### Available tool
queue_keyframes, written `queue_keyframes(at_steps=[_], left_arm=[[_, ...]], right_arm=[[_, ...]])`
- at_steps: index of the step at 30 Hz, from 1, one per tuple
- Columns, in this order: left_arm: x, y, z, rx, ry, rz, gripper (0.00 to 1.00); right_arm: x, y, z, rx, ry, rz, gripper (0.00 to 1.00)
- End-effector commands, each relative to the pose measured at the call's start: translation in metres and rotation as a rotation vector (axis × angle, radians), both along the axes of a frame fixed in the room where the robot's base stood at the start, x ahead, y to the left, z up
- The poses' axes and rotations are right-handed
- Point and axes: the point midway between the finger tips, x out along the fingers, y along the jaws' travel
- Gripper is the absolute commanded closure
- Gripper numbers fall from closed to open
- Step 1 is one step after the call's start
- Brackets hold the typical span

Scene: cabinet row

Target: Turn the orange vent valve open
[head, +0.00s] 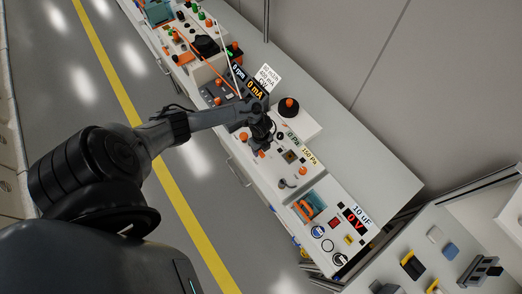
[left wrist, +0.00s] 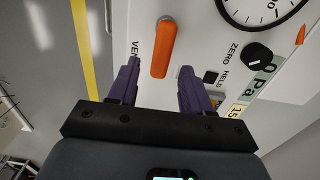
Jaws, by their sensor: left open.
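The orange vent valve (left wrist: 163,47) is a long lever on a white panel in the left wrist view. It lies nearly along my fingers' direction, beside a partly covered label that begins "VEN". My left gripper (left wrist: 158,84) is open, with its two purple fingers apart. The lever is ahead of the gap between the fingertips, with no visible contact. In the head view my left gripper (head: 262,138) is over the bench panel, and the arm covers part of it. I cannot single out the valve there. My right gripper is not in view.
In the head view, a black-and-orange knob (head: 289,106) stands behind the gripper. A unit with a red display (head: 354,219) is nearer. The floor aisle is clear.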

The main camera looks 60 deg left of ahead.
Motion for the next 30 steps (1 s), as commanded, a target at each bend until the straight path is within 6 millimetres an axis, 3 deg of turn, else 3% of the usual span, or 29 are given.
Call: queue_keyframes(at_steps=[6,17,27,30], left_arm=[[0.0,0.0,-0.02,-0.001,0.0,0.001,0.51],[0.0,0.0,-0.023,-0.001,-0.001,-0.001,0.51],[0.0,0.0,-0.023,0.0,-0.001,0.0,1.0],[0.0,0.0,-0.022,0.0,-0.001,0.0,1.0]], right_arm=[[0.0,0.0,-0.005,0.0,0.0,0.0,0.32],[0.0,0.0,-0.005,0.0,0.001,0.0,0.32],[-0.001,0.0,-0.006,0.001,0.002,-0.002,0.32],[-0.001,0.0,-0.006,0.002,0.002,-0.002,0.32]])
